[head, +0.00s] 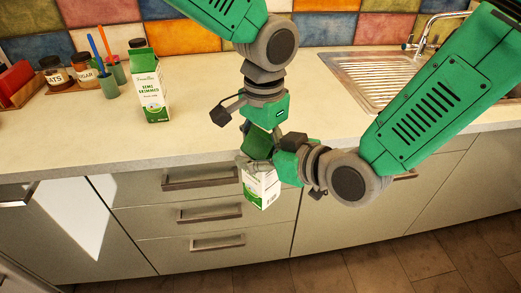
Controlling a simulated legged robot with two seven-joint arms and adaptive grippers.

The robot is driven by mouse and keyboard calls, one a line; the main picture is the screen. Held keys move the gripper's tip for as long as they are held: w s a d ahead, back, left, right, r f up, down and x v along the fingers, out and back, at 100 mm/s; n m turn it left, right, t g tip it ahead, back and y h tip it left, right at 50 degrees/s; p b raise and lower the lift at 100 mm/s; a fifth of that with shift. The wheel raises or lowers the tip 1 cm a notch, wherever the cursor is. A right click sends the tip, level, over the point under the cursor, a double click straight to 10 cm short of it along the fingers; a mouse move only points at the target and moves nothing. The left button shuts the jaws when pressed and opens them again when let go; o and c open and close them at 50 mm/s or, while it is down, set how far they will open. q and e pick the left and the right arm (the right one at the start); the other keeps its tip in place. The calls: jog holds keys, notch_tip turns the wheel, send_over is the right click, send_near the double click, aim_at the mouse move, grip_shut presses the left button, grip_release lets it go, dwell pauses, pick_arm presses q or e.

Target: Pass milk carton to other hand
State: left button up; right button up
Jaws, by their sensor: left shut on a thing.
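A green and white milk carton (262,190) hangs in the air in front of the counter's drawers. My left gripper (259,132) comes down from above and is shut on the carton's green top. My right gripper (262,161) reaches in from the right at the carton's upper part, just below the left one. Its fingers overlap the carton, and I cannot tell whether they press on it. The two grippers hide much of the carton's upper half. A second green and white milk carton (152,90) stands upright on the counter (90,140) at the left.
Jars (54,75), a green cup (108,86) with utensils and a red box (14,82) stand at the counter's left end. A sink (375,78) with a tap (428,36) is at the right. Drawer handles (210,214) stick out below. The counter's middle is clear.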

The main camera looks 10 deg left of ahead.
pick_arm(q)
jog(key=shift+w, duration=0.1)
pick_arm(e)
jog(key=c, duration=1.1)
pick_arm(q)
jog(key=o, duration=1.9)
jog(key=shift+d, duration=0.1)
jog(key=shift+c, duration=0.2)
pick_arm(e)
jog(key=shift+o, duration=0.2)
jog(key=shift+r, duration=0.1)
pick_arm(q)
jog(key=shift+r, duration=0.15)
